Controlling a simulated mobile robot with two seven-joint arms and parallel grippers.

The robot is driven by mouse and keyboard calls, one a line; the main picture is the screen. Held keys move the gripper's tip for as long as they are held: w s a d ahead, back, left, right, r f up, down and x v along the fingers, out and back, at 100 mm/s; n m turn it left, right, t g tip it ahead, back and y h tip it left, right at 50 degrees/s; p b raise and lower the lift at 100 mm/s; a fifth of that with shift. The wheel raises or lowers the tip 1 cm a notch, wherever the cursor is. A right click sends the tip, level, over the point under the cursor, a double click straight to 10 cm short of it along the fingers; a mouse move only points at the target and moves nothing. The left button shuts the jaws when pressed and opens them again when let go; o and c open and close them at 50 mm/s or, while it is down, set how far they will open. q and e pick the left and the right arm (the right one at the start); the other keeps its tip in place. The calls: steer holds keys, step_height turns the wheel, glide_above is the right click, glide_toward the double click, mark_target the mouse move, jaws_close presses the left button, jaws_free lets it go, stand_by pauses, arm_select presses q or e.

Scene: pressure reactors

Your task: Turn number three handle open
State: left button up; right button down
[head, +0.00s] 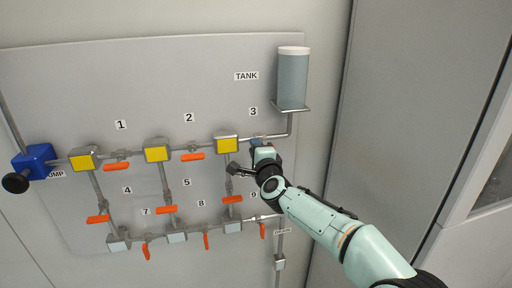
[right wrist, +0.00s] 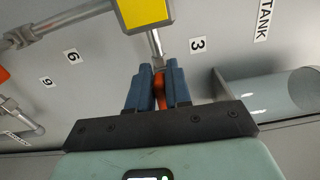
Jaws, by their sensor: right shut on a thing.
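The number three handle is an orange lever (right wrist: 160,88) on the pipe beside the label 3 (right wrist: 197,44), seen in the right wrist view. My right gripper (right wrist: 158,70) has its two blue fingers shut on this lever, one on each side. In the head view my right gripper (head: 256,144) is at the pipe just below the label 3 (head: 253,111), and my arm hides the handle there. My left gripper is not in view.
A yellow block (head: 227,144) sits on the pipe just left of my gripper. The tank (head: 293,78) stands on a bracket above right. Other orange handles, such as number two (head: 192,156) and number six (head: 232,199), are nearby. A blue pump (head: 36,162) is far left.

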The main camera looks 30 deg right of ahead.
steer(key=shift+n, duration=0.4)
steer(key=c, duration=1.1)
jaws_free()
steer(key=shift+c, duration=0.2)
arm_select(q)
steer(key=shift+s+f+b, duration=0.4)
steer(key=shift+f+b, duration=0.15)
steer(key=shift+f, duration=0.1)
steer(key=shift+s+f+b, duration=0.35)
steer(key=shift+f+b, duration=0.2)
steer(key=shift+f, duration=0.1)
arm_select(e)
steer(key=v, duration=1.3)
steer(key=shift+s, duration=0.25)
steer(key=shift+f, duration=0.1)
